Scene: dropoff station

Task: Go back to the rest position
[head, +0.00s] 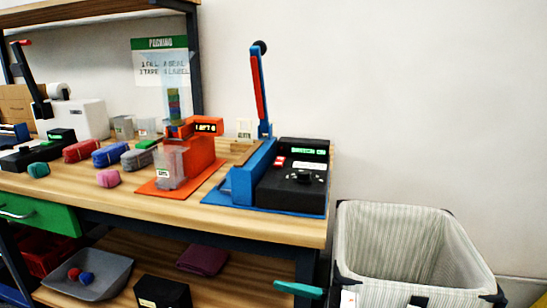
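Neither of my grippers shows in the head view. The wooden workbench (282,228) fills the left and middle of the picture. On it stand an orange machine (203,150) with a clear hopper, and a blue machine (256,165) with a raised red lever (259,88) and a black control box (291,188).
A striped fabric bin (405,250) stands right of the bench. Several small wrapped bundles, including a pink one (108,178), lie on the bench. A grey tray (112,268) with small balls and a dark red folded cloth (202,260) lie on the lower shelf.

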